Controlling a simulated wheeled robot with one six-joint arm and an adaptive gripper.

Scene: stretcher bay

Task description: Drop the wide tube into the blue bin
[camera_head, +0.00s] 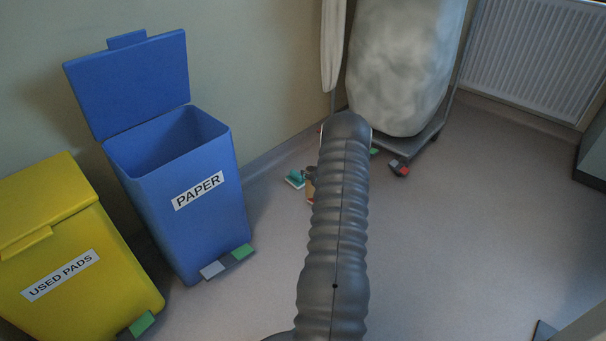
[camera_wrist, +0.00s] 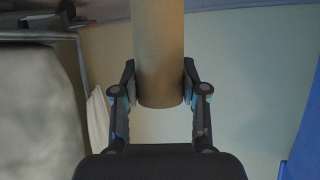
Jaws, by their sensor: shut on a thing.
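The wide tube (camera_wrist: 159,50) is a plain brown cylinder in the wrist view. My gripper (camera_wrist: 160,88) is shut on it, one finger pressed to each side near its lower end in the picture. The tube's other end runs out of the top of the picture. The blue bin (camera_head: 195,230), labelled PAPER, stands at the left in the head view with its lid (camera_head: 130,80) raised and its mouth open. My arm hides most of my gripper in the head view; small teal and brown parts show left of the arm. A blue surface, possibly the bin, shows at the wrist view's right edge.
A yellow bin (camera_head: 85,275), labelled USED PADS, stands shut left of the blue bin. A wheeled stand with a large pale bag (camera_head: 405,65) is at the back, near a radiator (camera_head: 540,50). The floor (camera_head: 460,240) at the right is clear.

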